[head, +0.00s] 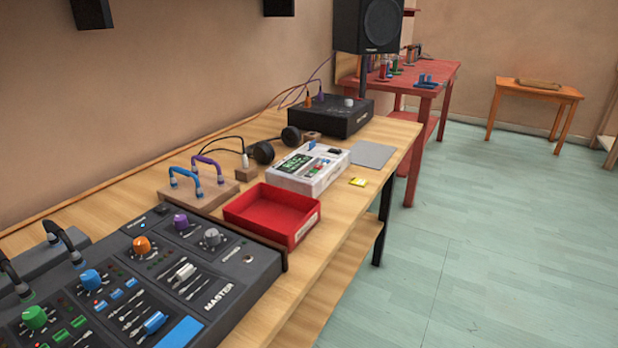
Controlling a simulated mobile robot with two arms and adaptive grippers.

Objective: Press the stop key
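A white recorder (318,182) with a dark screen (292,163) reading "REC" in green sits on the wooden bench, beyond a red tray. Small coloured keys, some red and some green, show on its top to the right of the screen, and a blue piece (309,148) is at its back edge. The keys are too small for me to read, so I cannot tell which one is the stop key. Neither of my grippers is in view.
The red tray (262,228) stands between the recorder and a dark mixer (238,268). Headphones (263,152) lie behind the recorder; a grey pad (373,154) and yellow card (358,182) lie right of it. A black box (335,116) stands beyond. The greenish floor (490,250) is clear.

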